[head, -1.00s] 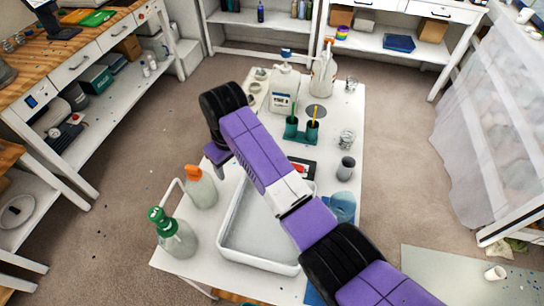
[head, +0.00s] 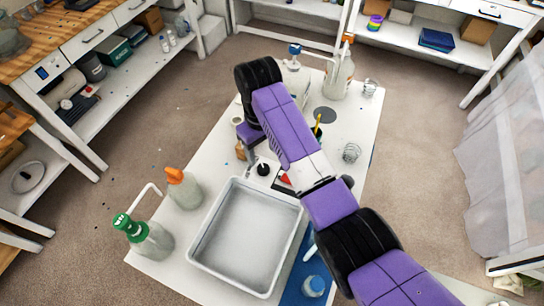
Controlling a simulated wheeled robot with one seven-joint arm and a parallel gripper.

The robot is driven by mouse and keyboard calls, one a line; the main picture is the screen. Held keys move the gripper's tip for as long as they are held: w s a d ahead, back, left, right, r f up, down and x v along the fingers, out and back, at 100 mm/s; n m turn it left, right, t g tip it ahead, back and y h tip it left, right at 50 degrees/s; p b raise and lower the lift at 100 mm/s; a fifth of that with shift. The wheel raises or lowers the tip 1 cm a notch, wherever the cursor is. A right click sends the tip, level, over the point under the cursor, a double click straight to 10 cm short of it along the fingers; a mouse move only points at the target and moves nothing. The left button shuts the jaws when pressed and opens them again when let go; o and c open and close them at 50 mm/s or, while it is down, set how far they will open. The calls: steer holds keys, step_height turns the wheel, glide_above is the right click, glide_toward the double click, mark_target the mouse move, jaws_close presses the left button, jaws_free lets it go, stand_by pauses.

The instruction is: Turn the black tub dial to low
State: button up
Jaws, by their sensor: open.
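A small black round piece (head: 263,169) shows on the table just beyond the white tray's far edge, left of my forearm. It is too small to tell whether it is the tub dial, and no low mark can be read. A red and black item (head: 286,180) beside it is partly covered by my arm. My arm reaches from the bottom right across the table and bends down at its far joint. My gripper is not visible; the arm hides that area.
The white tray (head: 205,224) fills the near table. Orange-capped (head: 184,188) and green-capped (head: 145,236) bottles stand at its left. A large bottle (head: 339,72) and wire coil (head: 351,152) stand farther back.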

mark_target(263, 168)
step_height(263, 168, down, 8)
steer(key=shift+r+p, duration=0.15)
steer(key=shift+p, duration=0.25)
jaws_close()
